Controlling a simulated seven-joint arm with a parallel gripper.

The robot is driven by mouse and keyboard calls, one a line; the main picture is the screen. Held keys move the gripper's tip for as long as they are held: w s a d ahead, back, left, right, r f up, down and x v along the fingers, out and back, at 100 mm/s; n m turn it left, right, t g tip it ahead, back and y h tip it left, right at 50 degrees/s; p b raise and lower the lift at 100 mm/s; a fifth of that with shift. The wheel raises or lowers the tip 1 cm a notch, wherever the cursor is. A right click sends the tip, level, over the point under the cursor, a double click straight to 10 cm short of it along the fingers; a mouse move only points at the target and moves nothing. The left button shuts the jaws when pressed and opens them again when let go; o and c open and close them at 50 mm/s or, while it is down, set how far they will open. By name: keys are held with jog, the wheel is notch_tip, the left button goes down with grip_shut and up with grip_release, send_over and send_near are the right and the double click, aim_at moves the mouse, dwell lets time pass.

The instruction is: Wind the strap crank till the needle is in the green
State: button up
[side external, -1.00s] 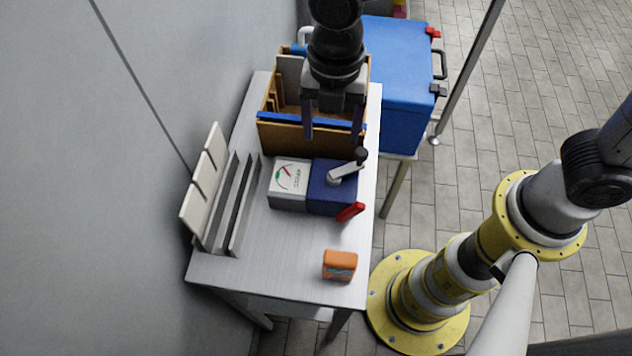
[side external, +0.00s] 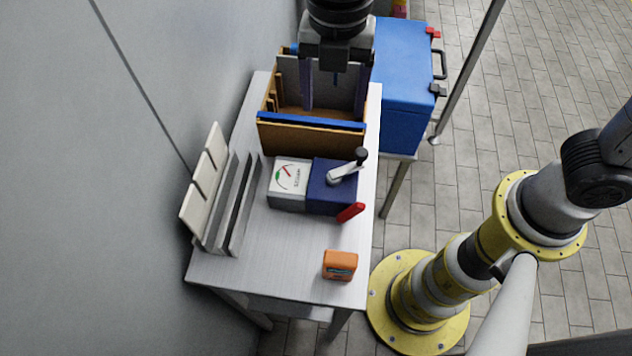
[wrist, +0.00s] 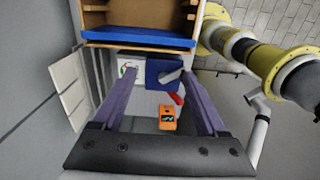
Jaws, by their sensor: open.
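The strap tensioner is a blue box (side external: 322,199) joined to a white-topped grey gauge (side external: 290,176) on the table. The crank (side external: 343,175) is a light arm on the blue box with a black knob (side external: 361,155) at its upper right end. A red lever (side external: 350,212) sticks out at the box's front right. The gauge has a green arc and a red needle; the needle's exact place is too small to tell. My gripper (side external: 334,98) is open and empty above the wooden box, behind the crank and apart from it. In the wrist view, the blue box (wrist: 160,70) and crank (wrist: 170,75) show between my fingers.
A wooden box (side external: 310,137) with a blue front edge stands behind the tensioner. A grey rack with pale plates (side external: 205,180) stands at left. An orange block (side external: 340,265) sits at the front. A blue case (side external: 400,90) stands behind right. The front-left table is clear.

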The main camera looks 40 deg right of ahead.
jog(key=c, duration=0.3)
jog(key=m+g+h, duration=0.1)
jog(key=m+g, duration=0.1)
jog(key=m, duration=1.1)
send_near(361, 151)
notch_tip(361, 151, up, 2)
jog(key=w, duration=0.2)
notch_tip(361, 151, up, 2)
jog(key=a+m+g+h, duration=0.2)
jog(key=m, duration=0.5)
jog(key=shift+y, duration=0.3)
jog(key=x, duration=0.8)
jog(key=w+x, duration=0.1)
jog(key=x, duration=0.4)
jog(key=shift+a+f, duration=0.1)
jog(key=shift+f, duration=0.15)
grip_shut()
